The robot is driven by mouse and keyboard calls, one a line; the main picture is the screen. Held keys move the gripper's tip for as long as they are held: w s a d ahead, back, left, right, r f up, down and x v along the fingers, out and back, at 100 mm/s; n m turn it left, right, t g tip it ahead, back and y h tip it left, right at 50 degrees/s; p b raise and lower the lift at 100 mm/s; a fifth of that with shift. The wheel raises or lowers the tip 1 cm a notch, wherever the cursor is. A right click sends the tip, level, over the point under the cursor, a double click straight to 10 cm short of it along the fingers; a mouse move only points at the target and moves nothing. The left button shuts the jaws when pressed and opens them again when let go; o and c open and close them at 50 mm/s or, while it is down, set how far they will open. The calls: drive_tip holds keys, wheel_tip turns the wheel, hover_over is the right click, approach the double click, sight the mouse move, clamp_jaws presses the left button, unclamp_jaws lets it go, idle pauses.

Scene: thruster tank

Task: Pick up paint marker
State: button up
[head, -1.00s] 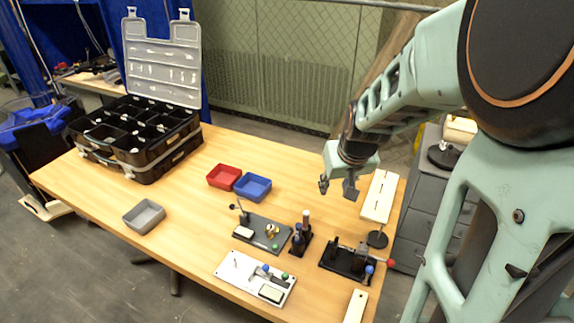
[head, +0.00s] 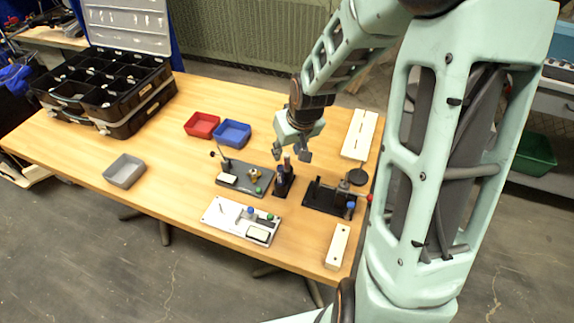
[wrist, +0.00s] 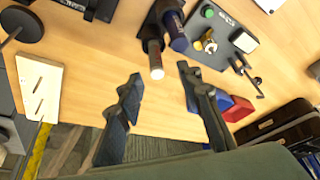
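A black stand (head: 282,186) on the table holds two upright pen-like items, one dark with a pale end (wrist: 156,62) and one dark blue (wrist: 177,34). I cannot tell for sure which is the paint marker. In the head view their upper parts (head: 287,163) show just below my gripper (head: 291,155). My gripper is open and empty above the stand. In the wrist view its two fingers (wrist: 158,76) are spread, with the pale end near the gap between their tips.
A grey fixture plate (head: 232,184), a white plate (head: 215,214) and a black clamp fixture (head: 322,197) stand close around the stand. Red (head: 201,125), blue (head: 232,134) and grey (head: 124,171) bins sit to the left, beyond them a black organizer case (head: 110,95).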

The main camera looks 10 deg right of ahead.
sight(287, 155)
drive_tip(key=x, duration=0.4)
drive_tip(key=shift+s+d, duration=0.2)
drive_tip(key=shift+c, duration=0.6)
clamp_jaws()
drive_tip(key=shift+r, duration=0.1)
